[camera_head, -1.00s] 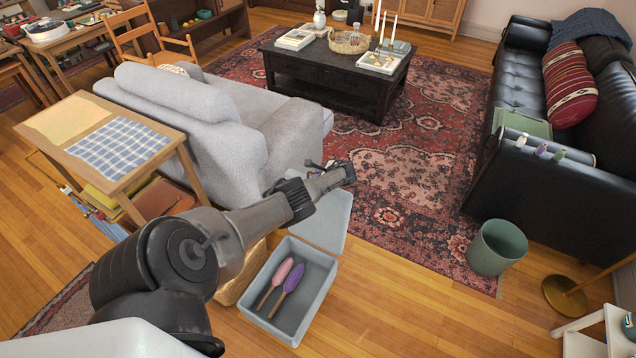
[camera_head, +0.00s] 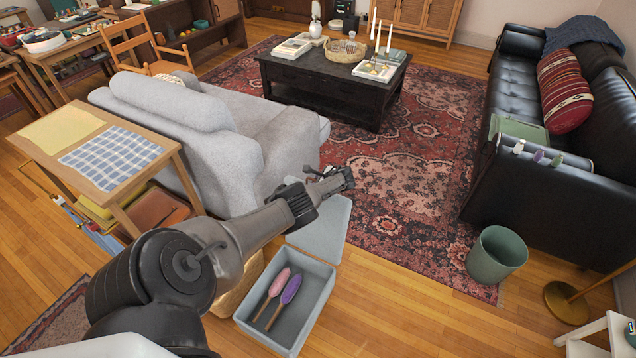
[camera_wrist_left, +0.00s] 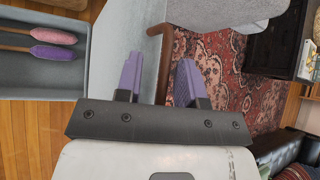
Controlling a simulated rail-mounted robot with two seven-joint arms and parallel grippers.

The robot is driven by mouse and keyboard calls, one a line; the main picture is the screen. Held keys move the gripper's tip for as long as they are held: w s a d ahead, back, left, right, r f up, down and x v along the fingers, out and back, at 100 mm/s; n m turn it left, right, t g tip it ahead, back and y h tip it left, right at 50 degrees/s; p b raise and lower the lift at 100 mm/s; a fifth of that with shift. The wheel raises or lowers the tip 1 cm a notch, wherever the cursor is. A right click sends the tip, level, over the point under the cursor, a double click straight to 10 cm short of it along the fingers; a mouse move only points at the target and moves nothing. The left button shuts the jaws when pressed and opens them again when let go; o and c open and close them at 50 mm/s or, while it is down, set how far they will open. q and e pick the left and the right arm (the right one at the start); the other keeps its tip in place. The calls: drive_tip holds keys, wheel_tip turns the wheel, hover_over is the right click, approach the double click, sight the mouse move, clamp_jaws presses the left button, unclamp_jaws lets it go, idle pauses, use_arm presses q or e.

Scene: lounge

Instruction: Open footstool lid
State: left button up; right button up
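The footstool is a grey-blue box (camera_head: 322,318) on the wooden floor, its top open. Its lid (camera_head: 322,232) stands swung back on the far side, toward the rug. Inside lie a pink-headed brush-like item (camera_head: 279,282) and a purple-headed one (camera_head: 291,289), both with wooden handles. They also show at the left of the left wrist view. My left gripper (camera_head: 338,180) is above the lid's far edge. In the left wrist view its purple-padded fingers (camera_wrist_left: 160,82) are apart with nothing held; the lid (camera_wrist_left: 112,50) is beside the left finger, contact unclear. My right gripper is not in view.
A grey sofa (camera_head: 215,125) stands close behind and left of the footstool. A wicker-like basket (camera_head: 240,287) touches or nearly touches its left side. A green bin (camera_head: 497,254) and black sofa (camera_head: 540,205) are at right. Floor between footstool and bin is clear.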

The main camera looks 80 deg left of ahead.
use_arm(q)
drive_tip(key=shift+d+r+p, duration=0.2)
drive_tip(key=shift+r+p, duration=0.05)
drive_tip(key=shift+p, duration=0.1)
drive_tip(key=p+v, duration=0.9)
drive_tip(key=v, duration=0.4)
drive_tip(key=shift+w, duration=0.15)
idle(0.4)
